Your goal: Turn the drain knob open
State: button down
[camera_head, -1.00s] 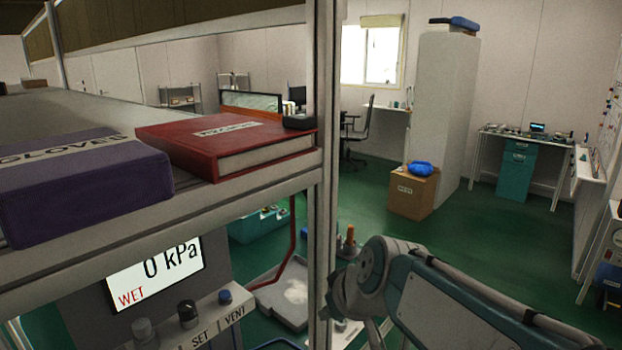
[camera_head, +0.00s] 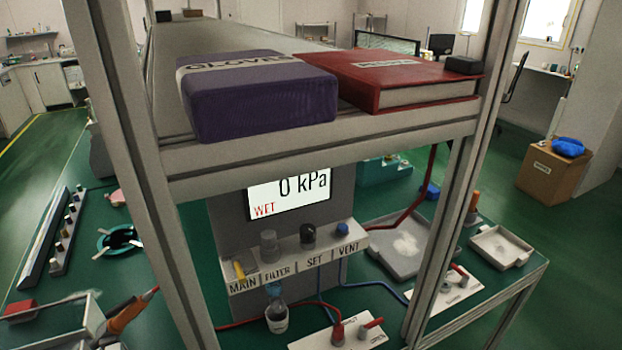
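No label reading "drain" is legible, so I cannot tell which control is the drain knob. A panel ledge (camera_head: 365,243) under the shelf carries a yellow MAIN handle (camera_head: 239,270), a grey FILTER knob (camera_head: 269,246), a black SET knob (camera_head: 308,236) and a blue VENT knob (camera_head: 343,229). A small clear bowl or bottle (camera_head: 276,318) stands below the FILTER label. In front, a white plate (camera_head: 312,343) bears a red lever (camera_head: 372,323) and partly cut-off lettering that seems to include OPEN. A second white plate with a red lever (camera_head: 459,270) lies right. My gripper is not visible.
A metal shelf frame (camera_head: 320,140) with a purple GLOVES box (camera_head: 260,100) and a red binder (camera_head: 390,80) overhangs the panel. Its uprights (camera_head: 150,190) flank the panel. The display (camera_head: 289,193) reads 0 kPa, WET. A grey tray (camera_head: 378,258) and hoses lie behind.

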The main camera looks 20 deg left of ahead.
aim_at(279, 306)
jog(key=u, duration=1.45)
